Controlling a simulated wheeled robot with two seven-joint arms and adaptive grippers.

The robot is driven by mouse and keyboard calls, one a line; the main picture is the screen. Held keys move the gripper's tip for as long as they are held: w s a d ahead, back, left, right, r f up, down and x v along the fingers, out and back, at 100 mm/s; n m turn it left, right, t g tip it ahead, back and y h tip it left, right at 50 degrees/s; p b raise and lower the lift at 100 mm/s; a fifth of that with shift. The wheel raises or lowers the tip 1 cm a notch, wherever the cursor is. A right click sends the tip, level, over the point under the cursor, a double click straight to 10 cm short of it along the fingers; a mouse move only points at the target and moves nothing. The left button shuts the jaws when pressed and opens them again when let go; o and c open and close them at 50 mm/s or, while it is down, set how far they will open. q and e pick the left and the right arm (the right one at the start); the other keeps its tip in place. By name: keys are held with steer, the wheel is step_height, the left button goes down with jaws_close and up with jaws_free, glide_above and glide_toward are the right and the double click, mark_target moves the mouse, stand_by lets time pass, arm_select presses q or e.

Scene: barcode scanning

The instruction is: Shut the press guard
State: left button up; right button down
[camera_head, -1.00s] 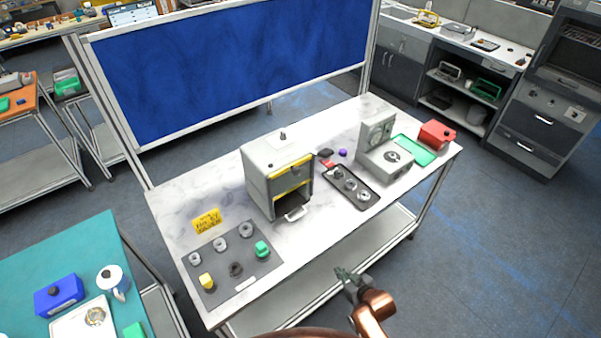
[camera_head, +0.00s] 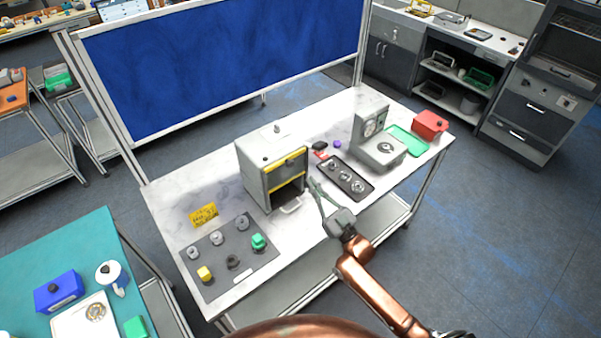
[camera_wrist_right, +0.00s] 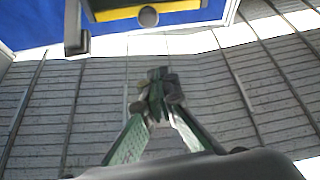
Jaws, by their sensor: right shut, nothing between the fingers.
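The press (camera_head: 256,172) is a grey box on the white marbled table, with a dark opening at its front. A yellow-edged guard (camera_head: 286,170) sits high across the front, above the opening, so the opening shows uncovered. A pale loop handle (camera_head: 290,206) sticks out at the foot of the opening. My right gripper (camera_head: 315,186) is shut and empty, just right of the press front and apart from it as far as I can tell. In the right wrist view the shut fingertips (camera_wrist_right: 157,90) meet below a yellow strip (camera_wrist_right: 120,13) with a round grey knob. My left gripper is not in view.
A black tray with round parts (camera_head: 345,180) lies right of the press, close to my right gripper. A grey machine (camera_head: 372,140), a green tray (camera_head: 405,138) and a red box (camera_head: 430,123) stand farther right. A dark mat with small parts (camera_head: 218,268) lies left.

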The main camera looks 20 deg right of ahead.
steer(key=p+x, duration=0.3)
steer(key=x, duration=0.7)
steer(key=f, duration=0.4)
steer(key=shift+w+d, duration=0.2)
steer(key=shift+w, duration=0.1)
steer(key=b, duration=1)
glide_toward(289, 172)
steer(key=w+a, duration=0.2)
steer(key=a, duration=0.1)
steer(key=shift+w+d+r, duration=0.1)
steer(key=shift+w+r, duration=0.05)
steer(key=shift+r, duration=0.35)
steer(key=shift+p, duration=0.3)
